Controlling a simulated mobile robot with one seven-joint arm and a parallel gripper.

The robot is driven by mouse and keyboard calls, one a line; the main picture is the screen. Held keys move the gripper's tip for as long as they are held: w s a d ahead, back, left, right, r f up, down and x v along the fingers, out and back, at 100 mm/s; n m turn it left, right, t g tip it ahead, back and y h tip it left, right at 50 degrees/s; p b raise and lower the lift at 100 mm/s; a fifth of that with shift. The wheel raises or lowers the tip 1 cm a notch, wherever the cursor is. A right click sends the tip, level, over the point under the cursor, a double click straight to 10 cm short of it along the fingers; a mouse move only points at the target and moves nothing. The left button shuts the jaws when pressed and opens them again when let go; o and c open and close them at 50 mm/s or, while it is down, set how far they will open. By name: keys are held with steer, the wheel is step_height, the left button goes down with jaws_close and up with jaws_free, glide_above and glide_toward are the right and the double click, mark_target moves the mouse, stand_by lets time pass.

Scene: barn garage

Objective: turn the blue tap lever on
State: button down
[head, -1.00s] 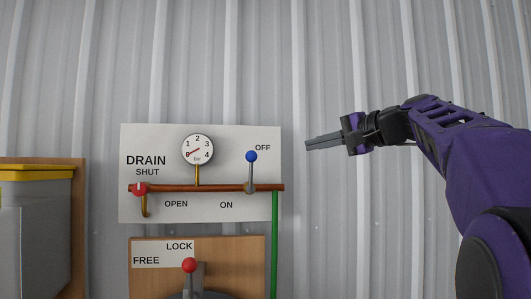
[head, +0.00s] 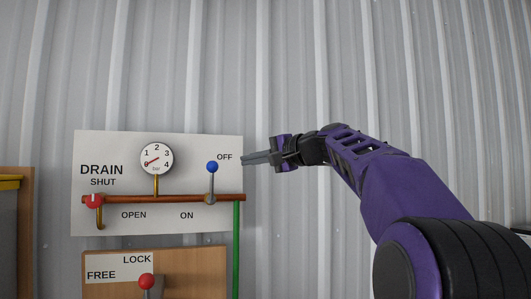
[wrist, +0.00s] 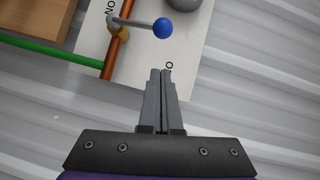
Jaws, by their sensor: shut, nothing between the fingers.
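The blue tap lever (head: 212,168) is a grey stem with a blue ball on top, standing upright on the copper pipe (head: 160,198) with its ball near the OFF label. In the wrist view the blue ball (wrist: 163,28) is ahead of the fingertips, with a gap between them. My gripper (head: 245,159) is shut and empty, just right of the ball in the head view, and points left across the right edge of the white panel (head: 120,224). It also shows in the wrist view (wrist: 160,73).
A pressure gauge (head: 156,158) sits above the pipe. A red drain handle (head: 94,201) is at the pipe's left end. A green hose (head: 236,250) hangs at the right. A red-knobbed lever (head: 147,282) stands below. The corrugated wall right of the panel is bare.

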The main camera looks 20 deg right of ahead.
mark_target(212, 166)
steer(key=a, duration=0.1)
steer(key=w+a, duration=0.1)
steer(key=a, duration=0.1)
steer(key=w+a+f, duration=0.1)
steer(key=shift+a, duration=0.4)
